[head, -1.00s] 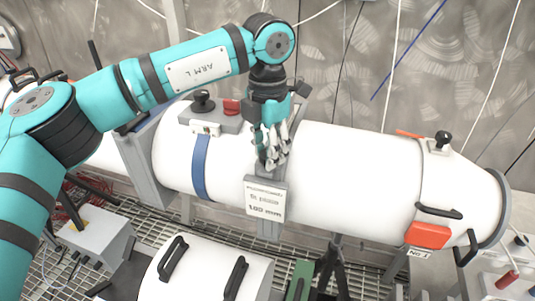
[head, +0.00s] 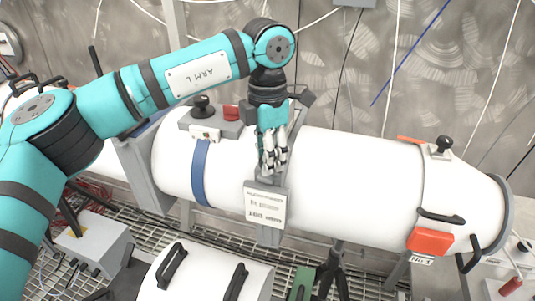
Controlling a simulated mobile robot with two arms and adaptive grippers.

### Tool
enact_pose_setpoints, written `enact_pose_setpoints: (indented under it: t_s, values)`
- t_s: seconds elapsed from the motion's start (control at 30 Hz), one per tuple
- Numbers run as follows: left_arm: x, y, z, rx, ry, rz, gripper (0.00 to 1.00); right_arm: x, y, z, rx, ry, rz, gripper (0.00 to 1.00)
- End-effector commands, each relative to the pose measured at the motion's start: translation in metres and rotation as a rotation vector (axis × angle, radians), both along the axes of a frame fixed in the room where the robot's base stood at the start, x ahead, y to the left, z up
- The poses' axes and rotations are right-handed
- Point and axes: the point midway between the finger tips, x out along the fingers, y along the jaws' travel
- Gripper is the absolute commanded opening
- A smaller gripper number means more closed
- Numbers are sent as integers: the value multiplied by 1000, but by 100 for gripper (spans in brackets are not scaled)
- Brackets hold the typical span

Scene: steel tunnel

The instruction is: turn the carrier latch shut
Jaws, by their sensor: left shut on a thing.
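My left gripper (head: 272,165) points down over the joint between the white tube sections. It is shut on a small part at the top of the grey carrier (head: 270,236), in the place of the carrier latch. The fingers hide most of this part, so its angle cannot be read. The carrier hangs in front of the tube and bears a pale printed label (head: 265,205) just below the fingers. My right gripper is not in view.
The white tube (head: 360,185) runs across the view, with a blue strap (head: 200,172) left of the gripper. A black knob (head: 203,105) and red block (head: 231,112) stand close behind. An orange-red block (head: 430,241) is at right. A handled white cover (head: 208,276) lies below.

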Motion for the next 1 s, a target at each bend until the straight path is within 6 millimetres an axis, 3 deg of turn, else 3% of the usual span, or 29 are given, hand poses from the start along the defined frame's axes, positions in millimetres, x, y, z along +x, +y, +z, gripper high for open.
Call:
enact_pose_setpoints:
  t_s: [0.03, 0.2, 0.57, 1.0]
  values:
    - [1, 0, 2, -2, -4, 2, 36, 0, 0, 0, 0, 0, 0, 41]
    - [1, 0, 1, -2, -3, 2, 57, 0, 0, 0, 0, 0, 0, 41]
    - [1, 0, 8, -1, -3, 1, 57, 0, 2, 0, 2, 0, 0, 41]
    - [1, 0, 93, -1, -4, 4, 57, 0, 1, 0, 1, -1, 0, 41]
